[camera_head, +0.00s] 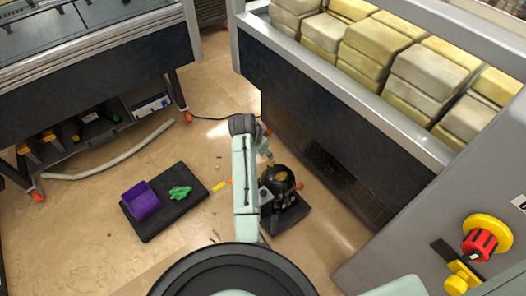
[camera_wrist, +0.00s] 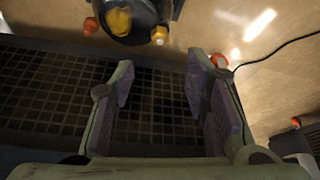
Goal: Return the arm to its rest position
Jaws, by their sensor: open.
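The vacuum pump (camera_head: 282,180), a black rounded body with a tan patch on top and orange-red caps, stands on a dark mat on the floor. My arm (camera_head: 244,185) reaches forward past the pump's left side and bends at a dark joint. My gripper (camera_wrist: 160,72) is open and empty in the wrist view, its two purple-grey pads apart. It is clear of the pump. In the head view the gripper is small and partly hidden beyond the arm.
A dark cabinet with a grille (camera_head: 345,180) stands close right of the pump, topped by stacked yellowish blocks (camera_head: 375,50). A black mat (camera_head: 150,228) holds a purple bin (camera_head: 140,201) and a green item (camera_head: 180,192). A workbench (camera_head: 100,70) stands left. Open floor lies between.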

